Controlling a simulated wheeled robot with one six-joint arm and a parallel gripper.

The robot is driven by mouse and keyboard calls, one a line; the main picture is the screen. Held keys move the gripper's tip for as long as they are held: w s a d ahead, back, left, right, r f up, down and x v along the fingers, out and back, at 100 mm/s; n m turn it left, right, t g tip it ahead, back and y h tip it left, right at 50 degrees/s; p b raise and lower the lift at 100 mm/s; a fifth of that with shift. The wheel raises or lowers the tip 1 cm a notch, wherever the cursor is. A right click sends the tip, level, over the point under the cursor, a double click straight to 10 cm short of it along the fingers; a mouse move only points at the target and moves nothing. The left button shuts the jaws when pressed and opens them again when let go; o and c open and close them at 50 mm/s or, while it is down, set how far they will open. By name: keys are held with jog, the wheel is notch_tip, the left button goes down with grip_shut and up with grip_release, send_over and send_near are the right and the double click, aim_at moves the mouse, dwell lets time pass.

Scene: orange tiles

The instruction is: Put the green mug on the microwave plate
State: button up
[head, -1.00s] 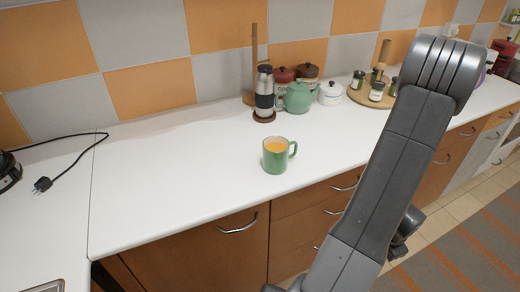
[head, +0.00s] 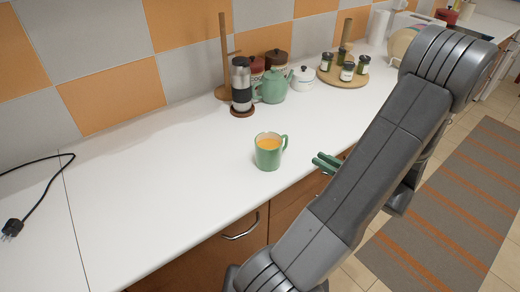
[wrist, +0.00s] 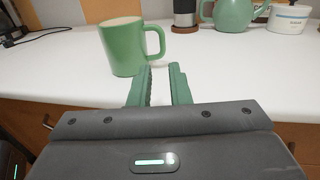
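I see no microwave plate.
A steel and black flask (head: 241,86), a green teapot (head: 271,86), a white pot (head: 303,79) and a round wooden tray (head: 345,83) with jars stand behind. A black cord (head: 40,198) lies at left. The counter (head: 150,190) left of the mug is clear.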

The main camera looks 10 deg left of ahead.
aim_at(286, 140)
jog(key=p+x, duration=0.1)
jog(key=x, duration=0.6)
jog(key=shift+w+a+r, duration=0.2)
jog(key=shift+w+a, duration=0.05)
jog(key=shift+a, duration=0.05)
jog(key=shift+f+p+x, duration=0.2)
jog(key=shift+p+x, duration=0.85)
jog(key=shift+x, duration=1.9)
jog(key=shift+w+d, duration=0.1)
jog(key=shift+w, duration=0.05)
grip_shut()
